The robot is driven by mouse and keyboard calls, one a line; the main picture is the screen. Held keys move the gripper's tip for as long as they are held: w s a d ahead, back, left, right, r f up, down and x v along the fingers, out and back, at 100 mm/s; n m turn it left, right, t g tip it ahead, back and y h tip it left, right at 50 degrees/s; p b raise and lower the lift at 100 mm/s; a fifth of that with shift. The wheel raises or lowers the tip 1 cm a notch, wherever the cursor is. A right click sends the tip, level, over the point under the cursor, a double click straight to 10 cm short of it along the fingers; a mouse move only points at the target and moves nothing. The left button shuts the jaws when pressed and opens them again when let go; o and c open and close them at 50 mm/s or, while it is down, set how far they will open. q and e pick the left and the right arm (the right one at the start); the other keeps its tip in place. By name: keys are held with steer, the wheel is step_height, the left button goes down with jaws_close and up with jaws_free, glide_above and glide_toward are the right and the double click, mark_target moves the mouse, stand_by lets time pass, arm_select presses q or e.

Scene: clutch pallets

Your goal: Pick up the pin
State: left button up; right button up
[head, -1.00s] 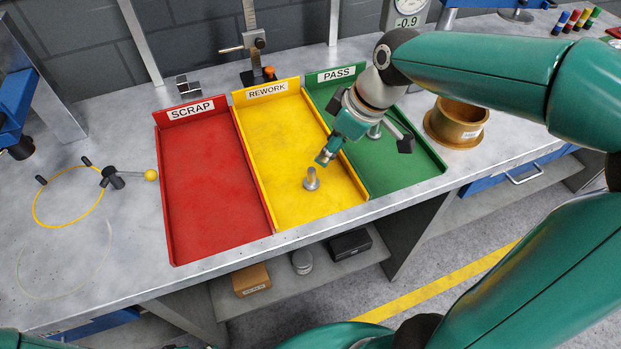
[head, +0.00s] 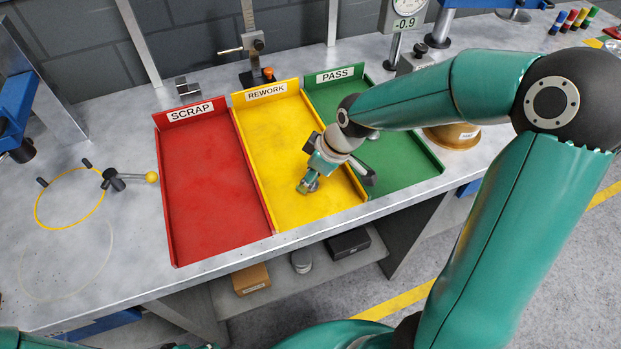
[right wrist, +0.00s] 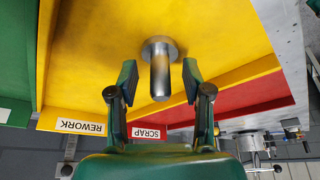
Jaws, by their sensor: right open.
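The pin (right wrist: 160,75) is a grey metal piece with a round flanged end and a narrower shank. It stands in the yellow REWORK tray (head: 283,135). My right gripper (head: 307,187) is low over that tray and mostly hides the pin in the head view. In the right wrist view my right gripper (right wrist: 159,82) is open, with one finger on each side of the pin's shank and a gap on both sides. My left gripper is not in view.
The red SCRAP tray (head: 210,180) lies left of the yellow one, and the green PASS tray (head: 400,165) lies right. Low walls divide them. A brown round container (head: 452,136) stands partly behind my right arm. A yellow ring (head: 38,210) lies at left.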

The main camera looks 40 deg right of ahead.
jaws_close()
steer(key=shift+r, duration=0.1)
steer(key=shift+r, duration=0.15)
